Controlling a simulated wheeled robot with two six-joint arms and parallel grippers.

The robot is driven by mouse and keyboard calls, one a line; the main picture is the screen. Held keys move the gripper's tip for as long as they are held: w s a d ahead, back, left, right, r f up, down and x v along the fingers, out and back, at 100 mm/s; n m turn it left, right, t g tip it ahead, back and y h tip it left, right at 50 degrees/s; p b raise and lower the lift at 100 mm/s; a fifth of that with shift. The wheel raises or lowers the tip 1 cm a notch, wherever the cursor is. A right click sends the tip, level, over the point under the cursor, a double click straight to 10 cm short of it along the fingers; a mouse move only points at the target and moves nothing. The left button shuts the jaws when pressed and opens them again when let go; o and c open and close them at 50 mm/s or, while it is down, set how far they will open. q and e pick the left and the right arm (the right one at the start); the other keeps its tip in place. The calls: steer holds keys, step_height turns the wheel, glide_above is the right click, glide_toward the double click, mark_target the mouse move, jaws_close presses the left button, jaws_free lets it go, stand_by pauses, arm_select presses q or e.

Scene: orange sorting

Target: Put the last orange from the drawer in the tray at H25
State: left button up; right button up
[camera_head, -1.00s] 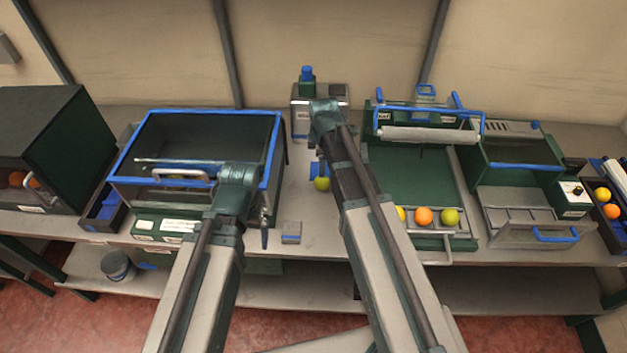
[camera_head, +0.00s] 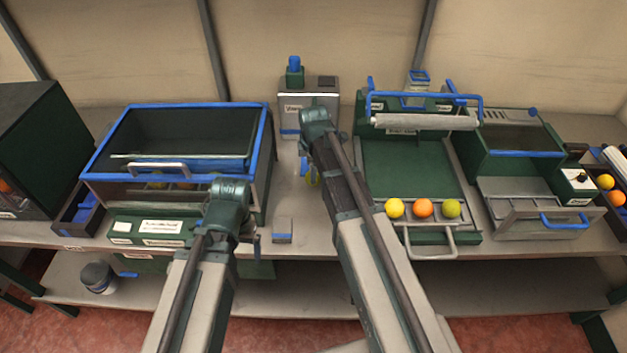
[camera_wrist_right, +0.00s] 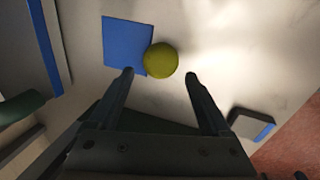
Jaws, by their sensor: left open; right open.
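A yellow-green ball (camera_wrist_right: 161,60) lies on the bench beside a flat blue square (camera_wrist_right: 126,46). My right gripper (camera_wrist_right: 160,78) is open, with the ball just beyond and between its fingertips, not gripped. In the head view the ball (camera_head: 313,180) is partly hidden by my right arm. My left gripper (camera_head: 252,238) is in front of the blue-rimmed box (camera_head: 190,106); its fingers are small and partly hidden. Behind that box's handle some yellow and orange fruit (camera_head: 158,184) shows dimly. A green tray (camera_head: 412,165) holds a yellow, an orange and a green ball at its front.
A small grey block (camera_head: 283,230) lies on the bench between my arms. A grey dispenser (camera_head: 308,105) stands at the back. A machine with a grey drawer (camera_head: 530,205) is at the right, then a bin with orange fruit (camera_head: 616,198). Labels are too small to read.

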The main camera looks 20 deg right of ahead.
steer(key=b+x, duration=0.4)
steer(key=x, duration=0.1)
steer(key=shift+s+d+f+b, duration=0.1)
steer(key=shift+d+b, duration=0.2)
steer(key=shift+b, duration=0.1)
steer(key=c, duration=1.2)
steer(key=shift+r+p, duration=0.3)
steer(key=shift+r, duration=0.05)
steer(key=shift+w+p+v, duration=0.25)
steer(key=shift+p+v, duration=0.8)
steer(key=shift+p, duration=0.1)
steer(key=shift+s+r+p, duration=0.6)
steer(key=shift+r, duration=0.05)
steer(key=s, duration=1)
steer(key=s+r+p, duration=0.1)
steer(key=s, duration=0.4)
steer(key=shift+d, duration=0.25)
